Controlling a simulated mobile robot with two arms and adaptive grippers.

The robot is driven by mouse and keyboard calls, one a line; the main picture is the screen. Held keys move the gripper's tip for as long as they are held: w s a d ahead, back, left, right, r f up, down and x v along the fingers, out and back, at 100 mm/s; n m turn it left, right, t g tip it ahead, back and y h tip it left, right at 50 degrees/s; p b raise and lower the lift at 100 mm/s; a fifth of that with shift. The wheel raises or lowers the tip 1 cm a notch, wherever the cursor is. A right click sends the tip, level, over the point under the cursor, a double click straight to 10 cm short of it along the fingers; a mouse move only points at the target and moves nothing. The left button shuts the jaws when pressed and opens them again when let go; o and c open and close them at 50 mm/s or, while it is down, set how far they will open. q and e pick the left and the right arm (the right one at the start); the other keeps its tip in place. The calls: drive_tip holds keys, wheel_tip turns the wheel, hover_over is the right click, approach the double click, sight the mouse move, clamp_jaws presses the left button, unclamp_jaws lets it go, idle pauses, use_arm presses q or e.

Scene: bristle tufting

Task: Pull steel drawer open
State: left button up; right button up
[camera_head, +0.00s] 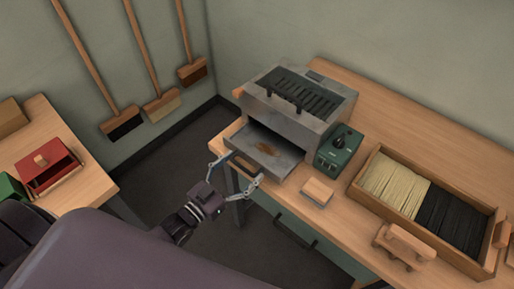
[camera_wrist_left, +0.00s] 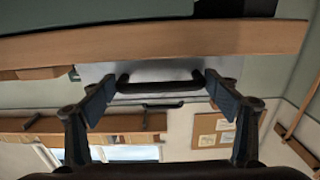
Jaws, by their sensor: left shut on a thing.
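The steel drawer (camera_head: 285,161) sticks out of the front of the grey steel box (camera_head: 290,118) on the bench, with its tray partly exposed and a small brown patch inside. My left gripper (camera_head: 243,167) is at the drawer's front, one finger near each end. In the left wrist view, a dark bar handle (camera_wrist_left: 160,85) on the drawer's pale steel front (camera_wrist_left: 150,68) spans between the fingers of my left gripper (camera_wrist_left: 160,92), which is shut on it. Exact finger contact is hard to make out. My right gripper is not in view.
A green control box (camera_head: 338,150) stands right of the steel box, with a small wooden block (camera_head: 317,191) in front. A wooden tray (camera_head: 440,232) of pale and black bristles lies right. A red box (camera_head: 50,170) sits on the left table. Floor between the tables is clear.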

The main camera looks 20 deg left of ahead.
use_arm(q)
drive_tip(key=v, duration=0.2)
drive_tip(key=shift+s, duration=0.35)
drive_tip(key=o, duration=1.4)
drive_tip(key=shift+w, duration=0.1)
drive_tip(key=v, duration=1.2)
